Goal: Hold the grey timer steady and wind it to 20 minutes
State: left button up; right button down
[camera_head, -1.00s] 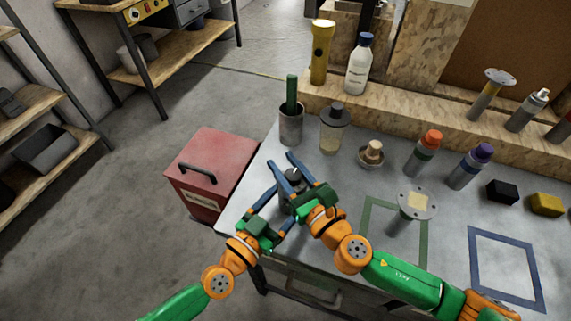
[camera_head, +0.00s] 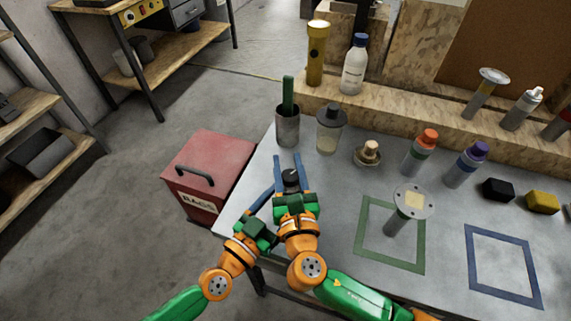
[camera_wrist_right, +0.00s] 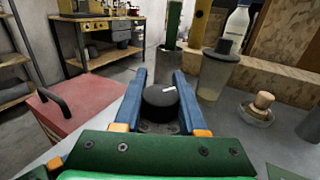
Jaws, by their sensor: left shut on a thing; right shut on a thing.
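The timer (camera_head: 291,178) stands near the table's left edge, mostly hidden by my grippers in the head view. In the right wrist view its round dark knob (camera_wrist_right: 160,102) has a white mark on top, and part of a grey base shows below it. My right gripper (camera_head: 289,174) is shut on the timer's knob, with a blue finger on either side. My left gripper (camera_head: 268,203) comes in lower from the left and is shut on the timer, its fingers partly covered by the right gripper. The minute scale is not readable.
A grey cup (camera_head: 288,127) with a green stick, a lidded jar (camera_head: 329,132) and a small bowl (camera_head: 367,155) stand behind the timer. A red box (camera_head: 208,170) stands left of the table.

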jog(key=shift+d+m+h, duration=0.15)
jog(key=shift+m+h, duration=0.45)
jog(key=shift+h, duration=0.3)
jog(key=shift+d+h, duration=0.1)
jog(key=shift+h, duration=0.2)
jog(key=shift+c, duration=2.2)
grip_release()
jog(key=s, duration=1.2)
jog(key=shift+d, duration=0.1)
